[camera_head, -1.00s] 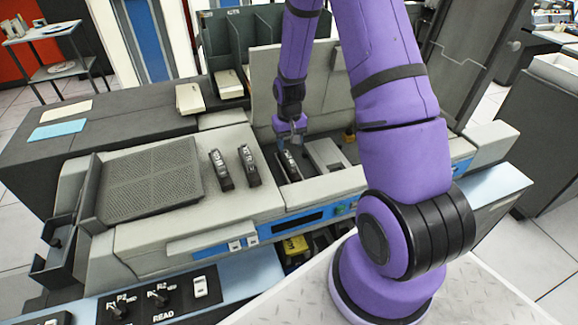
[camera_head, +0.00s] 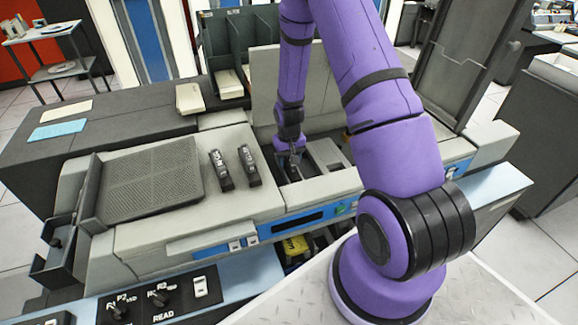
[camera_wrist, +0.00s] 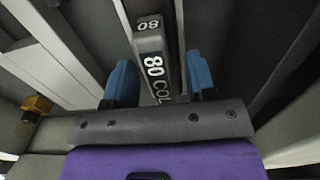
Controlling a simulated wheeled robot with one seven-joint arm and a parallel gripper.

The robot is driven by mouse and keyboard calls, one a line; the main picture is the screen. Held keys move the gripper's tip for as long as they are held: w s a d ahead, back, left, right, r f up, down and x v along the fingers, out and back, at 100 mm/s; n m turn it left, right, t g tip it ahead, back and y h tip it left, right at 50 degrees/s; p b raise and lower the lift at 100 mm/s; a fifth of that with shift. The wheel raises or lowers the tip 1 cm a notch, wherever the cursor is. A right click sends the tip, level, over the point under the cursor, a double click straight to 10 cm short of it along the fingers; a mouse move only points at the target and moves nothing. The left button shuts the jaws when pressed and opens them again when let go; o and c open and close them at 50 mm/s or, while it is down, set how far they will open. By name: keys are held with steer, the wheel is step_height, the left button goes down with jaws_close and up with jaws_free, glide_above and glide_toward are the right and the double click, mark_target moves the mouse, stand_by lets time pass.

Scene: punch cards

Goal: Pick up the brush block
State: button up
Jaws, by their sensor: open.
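A dark block (camera_wrist: 154,62) marked "80 COL" in white stands in a slot of the open bay. In the wrist view it lies between the two blue fingers of my gripper (camera_wrist: 160,80), with a finger on each side; I cannot tell whether they touch it. In the head view my gripper (camera_head: 291,158) is down in the bay at this block, which is mostly hidden there. My gripper is open. Two similar dark blocks, a left one (camera_head: 221,170) and a right one (camera_head: 249,165), stand on the machine's top left of the bay.
The grey machine (camera_head: 150,245) has a raised lid behind the bay and a ribbed hopper plate (camera_head: 150,182) at left. A brass-coloured fitting (camera_wrist: 36,106) sits left of my gripper in the wrist view. Bay walls are close on both sides.

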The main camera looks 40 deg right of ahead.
jaws_close()
